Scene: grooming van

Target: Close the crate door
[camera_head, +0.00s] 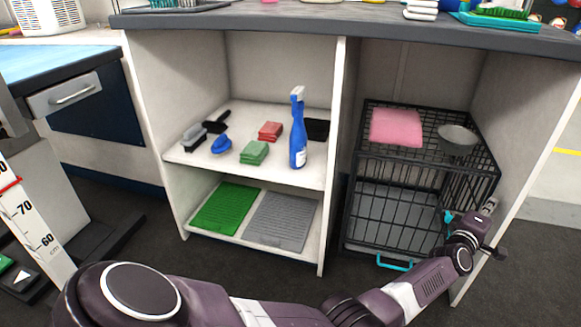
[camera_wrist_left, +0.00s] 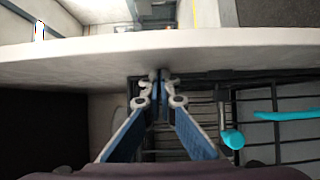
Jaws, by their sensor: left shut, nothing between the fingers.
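The black wire crate (camera_head: 375,205) stands in the right bay of the cabinet, with a grey tray floor inside. A teal latch handle (camera_head: 448,217) is at its front right, beside my gripper; it also shows in the left wrist view (camera_wrist_left: 233,139). I cannot tell from these frames whether the crate door is flush or ajar. My left gripper (camera_head: 490,205) is shut and empty, at the crate's front right corner by the cabinet side wall. In the left wrist view its fingertips (camera_wrist_left: 158,82) meet just under the pale wall panel. Whether they touch the bars is unclear. My right gripper is out of view.
A pink towel (camera_head: 397,127) and a metal bowl (camera_head: 458,139) rest on the crate top. A teal tray handle (camera_head: 395,263) sticks out low at the front. The cabinet side wall (camera_head: 525,150) is close on the right. Shelves with a blue spray bottle (camera_head: 298,135) stand left.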

